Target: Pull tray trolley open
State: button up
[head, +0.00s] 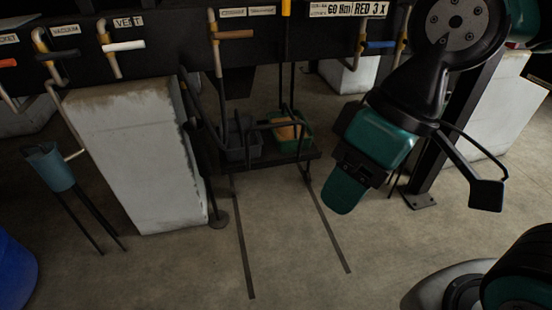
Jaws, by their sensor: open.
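The tray trolley (262,165) is a low dark platform beneath the pipe-covered bench. It carries a grey tray (240,140) and a green tray (303,146) with something orange in it. A dark bar handle (272,124) stands up at its front. Two dark floor rails run forward from under it. My gripper (345,192) hangs from the arm to the right of the trolley, nearer to me and apart from the handle. It is open, with nothing seen in it. The far part of the trolley is hidden in shadow under the bench.
A concrete block (140,150) stands left of the trolley, and a dark post (440,160) on a foot plate stands to the right. Labelled pipes with handles hang above. A blue-grey funnel (50,167) is at left. The floor along the rails is clear.

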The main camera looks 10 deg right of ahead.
aim_at(270, 157)
jog(key=z, duration=0.45)
jog(key=i, duration=1.2)
jog(key=u, duration=0.45)
